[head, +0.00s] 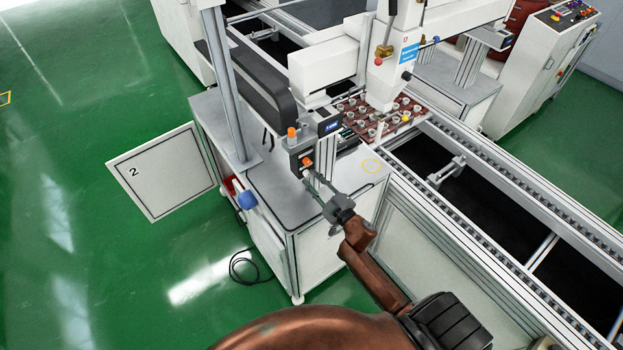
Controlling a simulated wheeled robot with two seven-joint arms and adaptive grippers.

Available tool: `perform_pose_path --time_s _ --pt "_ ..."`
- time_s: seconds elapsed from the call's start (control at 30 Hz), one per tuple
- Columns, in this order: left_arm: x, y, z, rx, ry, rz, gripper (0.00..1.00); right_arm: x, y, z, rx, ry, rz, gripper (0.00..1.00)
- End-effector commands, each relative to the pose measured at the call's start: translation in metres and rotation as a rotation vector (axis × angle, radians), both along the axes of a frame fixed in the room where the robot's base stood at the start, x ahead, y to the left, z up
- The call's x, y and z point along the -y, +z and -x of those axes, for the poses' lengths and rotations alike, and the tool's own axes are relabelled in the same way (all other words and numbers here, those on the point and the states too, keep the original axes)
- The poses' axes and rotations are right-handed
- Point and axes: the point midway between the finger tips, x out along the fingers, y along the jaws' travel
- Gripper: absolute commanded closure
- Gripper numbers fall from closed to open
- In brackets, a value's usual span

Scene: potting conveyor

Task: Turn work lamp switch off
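A small dark grey control box (298,148) stands on the grey-topped cabinet. It has an orange knob on top and an orange switch (306,161) on its front face. I cannot read which way the switch is set, and no label names it as the lamp's. My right gripper (312,180) reaches in from the lower right, its fingertips just below the switch in the picture. Whether they touch the box is too small to tell, and so is the finger gap. No held object shows. My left gripper is not in view.
The cabinet top (270,187) is mostly clear in front of the box. A tray of small pots (350,107) lies under the white machine head behind it. The conveyor rail (480,165) runs along the right. An open door marked 2 (163,171) and a blue knob (247,200) are at left.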

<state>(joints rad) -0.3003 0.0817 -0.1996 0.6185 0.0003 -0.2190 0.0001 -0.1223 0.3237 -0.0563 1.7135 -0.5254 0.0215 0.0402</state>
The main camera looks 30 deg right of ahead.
Motion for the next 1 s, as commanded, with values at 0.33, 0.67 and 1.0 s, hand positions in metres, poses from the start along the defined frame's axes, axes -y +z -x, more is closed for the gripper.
perform_pose_path --time_s 0.33,0.67,1.0 --pt "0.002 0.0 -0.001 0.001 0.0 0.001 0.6 0.006 -0.001 0.071 -0.001 -0.001 0.001 0.74" --pt "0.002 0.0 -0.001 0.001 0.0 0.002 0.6 0.009 0.0 0.107 0.0 0.0 0.001 0.74" --pt "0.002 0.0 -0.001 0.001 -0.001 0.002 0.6 0.008 0.001 0.108 0.001 0.001 0.001 0.74"
